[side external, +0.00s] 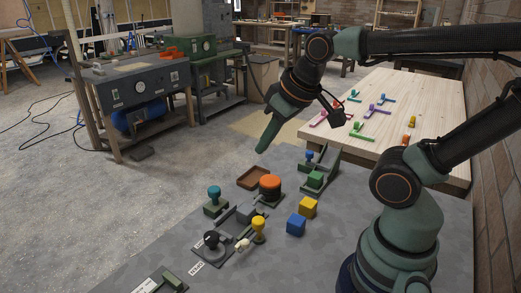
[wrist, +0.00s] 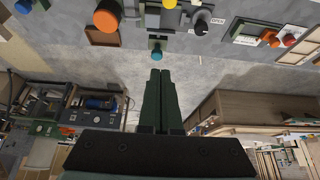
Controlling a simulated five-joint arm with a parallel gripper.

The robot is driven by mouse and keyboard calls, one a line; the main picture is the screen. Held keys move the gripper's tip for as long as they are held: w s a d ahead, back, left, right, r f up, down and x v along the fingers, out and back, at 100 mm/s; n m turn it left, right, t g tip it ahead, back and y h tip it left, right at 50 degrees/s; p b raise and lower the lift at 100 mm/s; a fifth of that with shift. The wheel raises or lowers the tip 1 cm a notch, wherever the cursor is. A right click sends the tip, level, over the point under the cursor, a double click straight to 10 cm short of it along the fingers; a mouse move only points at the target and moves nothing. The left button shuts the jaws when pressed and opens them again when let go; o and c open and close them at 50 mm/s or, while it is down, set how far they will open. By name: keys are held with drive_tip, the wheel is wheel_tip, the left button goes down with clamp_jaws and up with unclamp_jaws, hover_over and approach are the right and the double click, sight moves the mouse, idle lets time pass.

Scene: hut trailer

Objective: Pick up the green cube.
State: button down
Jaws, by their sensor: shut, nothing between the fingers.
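The green cube (side external: 315,179) is in the side external view, right of the middle of the grey table, on or against a dark green fixture (side external: 329,166). I cannot tell which. My gripper (side external: 262,150) is in the air above the far edge of the table, left of the cube and well apart from it. Its fingers are together with nothing between them. In the wrist view my gripper (wrist: 160,72) also shows shut, and I cannot make out the green cube there.
A yellow cube (side external: 308,207) and a blue cube (side external: 296,225) stand in front of the green cube. An orange button (side external: 270,185), a teal knob (side external: 214,192), a yellow knob (side external: 258,226) and a brown tray (side external: 253,177) are to the left. A wooden table (side external: 390,95) stands behind.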

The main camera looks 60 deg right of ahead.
idle(0.3)
drive_tip(key=shift+c, duration=1.2)
unclamp_jaws()
drive_tip(key=n+g, duration=0.6)
drive_tip(key=n, duration=1.2)
hover_over(316, 175)
wheel_tip(316, 175, down, 12)
wheel_tip(316, 175, down, 11)
drive_tip(key=shift+d+f, duration=0.1)
drive_tip(key=shift+f, duration=0.05)
